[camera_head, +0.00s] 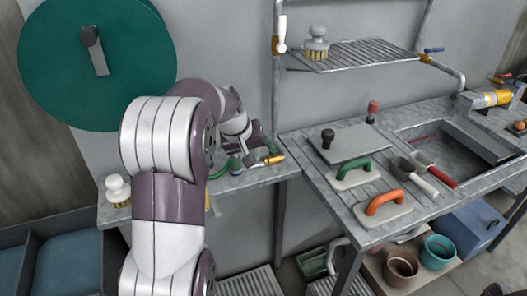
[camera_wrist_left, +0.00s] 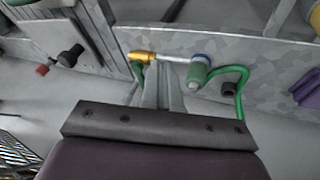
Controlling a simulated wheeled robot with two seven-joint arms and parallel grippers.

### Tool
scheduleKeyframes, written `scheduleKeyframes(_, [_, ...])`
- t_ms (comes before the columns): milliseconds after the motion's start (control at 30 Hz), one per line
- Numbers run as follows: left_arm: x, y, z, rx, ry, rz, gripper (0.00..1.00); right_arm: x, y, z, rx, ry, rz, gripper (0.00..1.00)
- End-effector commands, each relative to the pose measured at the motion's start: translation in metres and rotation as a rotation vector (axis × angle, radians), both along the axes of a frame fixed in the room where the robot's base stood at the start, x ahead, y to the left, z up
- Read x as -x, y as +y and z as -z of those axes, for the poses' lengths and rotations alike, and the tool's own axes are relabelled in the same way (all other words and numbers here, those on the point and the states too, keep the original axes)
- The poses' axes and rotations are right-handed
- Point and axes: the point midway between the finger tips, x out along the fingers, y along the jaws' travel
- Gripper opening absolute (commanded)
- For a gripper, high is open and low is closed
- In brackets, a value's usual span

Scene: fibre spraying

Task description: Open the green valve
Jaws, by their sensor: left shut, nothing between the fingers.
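A green fitting (camera_head: 236,164) sits at the right end of the grey shelf, joined to a bar with a yellow end (camera_head: 271,160) and a green hose. I take this for the green valve; its handle is hard to make out. In the left wrist view, a green and bluish knob (camera_wrist_left: 197,73) stands at one end of a pale bar and a yellow end piece (camera_wrist_left: 143,57) at the other. My left gripper (camera_head: 250,150) is beside these parts, its fingers partly hidden. In the wrist view its fingers (camera_wrist_left: 165,92) are together and empty, close to the bar; contact is unclear. My right gripper is out of view.
A large green disc (camera_head: 60,60) is on the wall at left. A white-handled brush (camera_head: 117,190) stands on the shelf (camera_head: 240,182). At right, a bench holds trowels with green and orange handles (camera_head: 384,202) beside a sink. Buckets stand below.

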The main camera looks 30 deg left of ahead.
Motion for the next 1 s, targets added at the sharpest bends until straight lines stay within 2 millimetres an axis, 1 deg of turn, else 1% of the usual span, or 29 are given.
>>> scheduleKeyframes(33, [-0.014,0.025,0.01,0.016,-0.041,-0.048,0.0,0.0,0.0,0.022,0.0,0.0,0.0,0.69])
scheduleKeyframes(100, [-0.028,0.054,0.004,0.038,-0.093,-0.1,0.0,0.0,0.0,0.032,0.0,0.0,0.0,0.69])
scheduleKeyframes(200, [-0.038,0.081,-0.006,0.055,-0.146,-0.143,0.0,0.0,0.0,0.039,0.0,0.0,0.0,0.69])
scheduleKeyframes(300, [-0.042,0.092,-0.012,0.062,-0.169,-0.161,0.0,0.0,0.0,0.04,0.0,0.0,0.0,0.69])
scheduleKeyframes(433, [-0.043,0.094,-0.015,0.063,-0.174,-0.162,0.0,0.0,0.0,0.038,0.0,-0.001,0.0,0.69])
scheduleKeyframes(667, [-0.044,0.093,-0.014,0.062,-0.173,-0.161,0.0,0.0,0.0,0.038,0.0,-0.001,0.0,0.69])
scheduleKeyframes(767, [-0.05,0.092,-0.006,0.063,-0.171,-0.16,0.0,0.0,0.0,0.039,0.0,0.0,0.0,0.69])
scheduleKeyframes(867, [-0.06,0.091,0.009,0.063,-0.17,-0.16,0.0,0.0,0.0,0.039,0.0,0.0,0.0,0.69])
scheduleKeyframes(1000, [-0.079,0.091,0.034,0.064,-0.169,-0.159,0.0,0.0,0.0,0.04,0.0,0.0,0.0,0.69])
